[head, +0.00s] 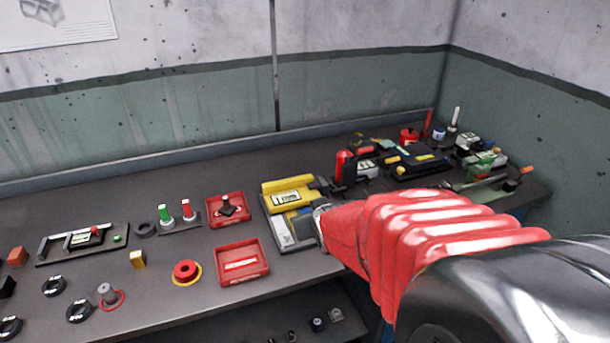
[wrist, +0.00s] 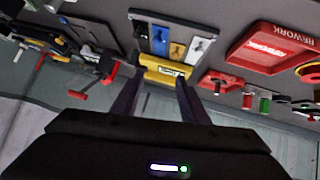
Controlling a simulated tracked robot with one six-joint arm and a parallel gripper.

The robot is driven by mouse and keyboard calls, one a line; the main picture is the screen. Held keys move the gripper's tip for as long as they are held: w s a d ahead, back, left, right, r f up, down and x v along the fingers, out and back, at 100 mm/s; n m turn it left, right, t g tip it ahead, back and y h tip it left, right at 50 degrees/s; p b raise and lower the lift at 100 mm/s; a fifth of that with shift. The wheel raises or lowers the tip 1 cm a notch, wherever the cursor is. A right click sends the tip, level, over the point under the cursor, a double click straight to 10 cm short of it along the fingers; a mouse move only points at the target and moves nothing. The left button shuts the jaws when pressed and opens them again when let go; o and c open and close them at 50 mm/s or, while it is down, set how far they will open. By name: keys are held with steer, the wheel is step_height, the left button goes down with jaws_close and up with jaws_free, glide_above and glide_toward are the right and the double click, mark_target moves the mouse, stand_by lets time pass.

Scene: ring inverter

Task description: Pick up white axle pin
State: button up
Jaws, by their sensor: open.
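A yellow-backed parts tray (head: 285,188) stands mid-bench. In the wrist view the tray (wrist: 165,70) appears upside down, with side-by-side dark, blue, yellow and white lanes. The white lane (wrist: 199,46) holds a small dark shape; I cannot make out a separate white axle pin there. A pale lane (head: 289,233) also shows in the head view. In the head view my red-sleeved arm hides most of the gripper and the tray's right side.
Red bins (head: 243,274) and (head: 228,222) lie left of the tray. Green-topped and red-topped posts (head: 187,210), black rings (head: 54,286) and a red button (head: 186,271) are further left. Tools and a slim white upright object (head: 455,118) crowd the back right.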

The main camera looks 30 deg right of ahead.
steer(key=d+f, duration=0.2)
steer(key=d, duration=0.2)
steer(key=d+f+t+h, duration=0.1)
steer(key=d+f, duration=0.1)
steer(key=d, duration=0.3)
steer(key=d+f+m+t+h, duration=0.1)
steer(key=d+f, duration=0.2)
steer(key=d, duration=0.1)
steer(key=shift+s+d, duration=0.35)
steer(key=shift+d, duration=0.05)
steer(key=s+d+f, duration=0.1)
steer(key=s+d+f+m+t+h, duration=0.1)
steer(key=s+d, duration=0.1)
steer(key=s+d+f+t, duration=0.1)
steer(key=d, duration=0.1)
steer(key=shift+s+f+h, duration=0.1)
steer(key=shift+s+h, duration=0.05)
steer(key=shift+h, duration=0.15)
steer(key=s, duration=0.1)
steer(key=s+d+f+m+h, duration=0.1)
steer(key=s, duration=0.1)
steer(key=s+d+m+t, duration=0.1)
steer(key=s, duration=0.1)
steer(key=shift+s+d+f+h, duration=0.2)
steer(key=shift+s+f+h, duration=0.05)
steer(key=shift+f+h, duration=0.15)
steer(key=shift+s+d+h, duration=0.1)
steer(key=shift+s+h, duration=0.2)
steer(key=shift+s, duration=0.1)
